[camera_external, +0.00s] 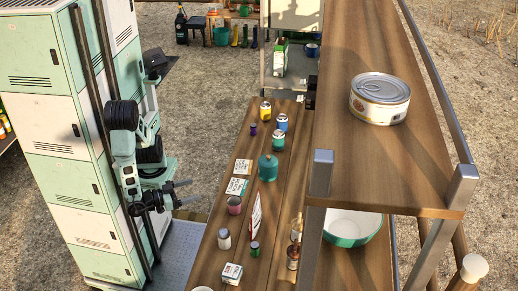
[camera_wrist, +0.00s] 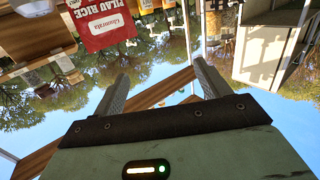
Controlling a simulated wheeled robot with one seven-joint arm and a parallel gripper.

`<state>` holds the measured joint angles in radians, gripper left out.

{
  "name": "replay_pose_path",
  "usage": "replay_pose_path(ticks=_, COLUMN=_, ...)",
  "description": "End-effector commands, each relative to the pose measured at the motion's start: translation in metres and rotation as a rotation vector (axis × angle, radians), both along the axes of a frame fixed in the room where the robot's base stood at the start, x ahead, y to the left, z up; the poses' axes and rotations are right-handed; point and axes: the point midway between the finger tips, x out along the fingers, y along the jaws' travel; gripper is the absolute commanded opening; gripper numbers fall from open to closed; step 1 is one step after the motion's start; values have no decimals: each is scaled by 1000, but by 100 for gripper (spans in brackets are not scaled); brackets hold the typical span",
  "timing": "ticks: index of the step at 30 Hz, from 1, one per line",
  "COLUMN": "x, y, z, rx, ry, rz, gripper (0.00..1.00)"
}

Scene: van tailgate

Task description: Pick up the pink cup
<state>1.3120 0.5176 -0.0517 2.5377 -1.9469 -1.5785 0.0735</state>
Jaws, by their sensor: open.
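The pink cup (camera_external: 234,205) stands on the long wooden tabletop, near its left edge, in the external view. A small white-and-green card lies just behind it. My gripper (camera_external: 186,192) is to the left of the cup, off the table's left edge and clearly apart from it. In the wrist view, the two fingers of my gripper (camera_wrist: 162,84) are spread with nothing between them. I cannot make out the pink cup in the wrist view.
Near the cup are a teal canister (camera_external: 268,167), a white jar (camera_external: 224,239), a small green can (camera_external: 254,248) and an upright pack (camera_external: 256,213). A raised shelf with a large tin (camera_external: 379,98) stands to the right. The wrist view shows an upside-down red rice bag (camera_wrist: 101,24).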

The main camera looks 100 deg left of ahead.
Motion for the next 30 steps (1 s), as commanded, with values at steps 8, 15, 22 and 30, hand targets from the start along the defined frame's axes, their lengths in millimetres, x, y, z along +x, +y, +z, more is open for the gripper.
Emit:
replay_pose_path(ticks=8, x=0, y=0, z=-87, rx=9, ry=2, rz=-1, gripper=75)
replay_pose_path(ticks=15, x=1, y=0, z=-140, rx=1, ry=1, rz=-1, gripper=75)
replay_pose_path(ticks=22, x=15, y=10, z=-149, rx=-1, ry=0, rz=4, gripper=75)
replay_pose_path(ticks=30, x=61, y=42, z=-150, rx=0, ry=-1, rz=4, gripper=75)
